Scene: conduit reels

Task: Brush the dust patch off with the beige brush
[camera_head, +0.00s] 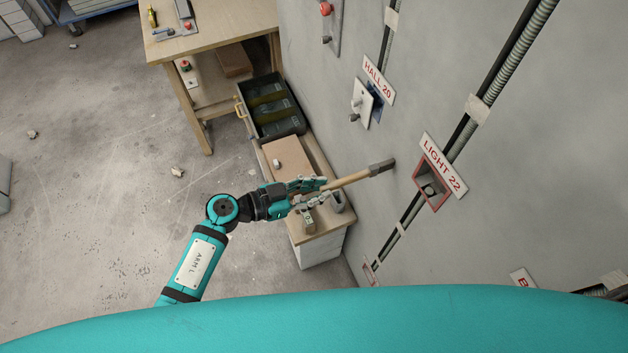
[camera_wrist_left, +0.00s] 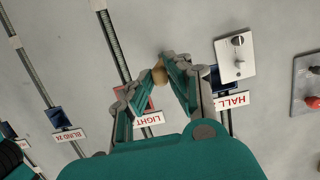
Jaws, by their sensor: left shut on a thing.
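My left gripper (camera_head: 312,191) is shut on the beige brush (camera_head: 350,179) by its handle. The brush points to the right at the wall, and its grey head (camera_head: 381,167) is close to the wall; I cannot tell whether it touches. In the left wrist view the brush (camera_wrist_left: 160,72) shows as a small tan end between the fingertips of my left gripper (camera_wrist_left: 158,84). I cannot make out a clear dust patch on the wall. My right gripper is not in view.
A red-framed box (camera_head: 432,186) with a LIGHT 22 label (camera_head: 443,165) is right of the brush head. A HALL 20 label (camera_head: 379,80) and white switch plate (camera_head: 361,103) are above. Conduits run along the wall. A low cabinet (camera_head: 322,222) stands below the gripper.

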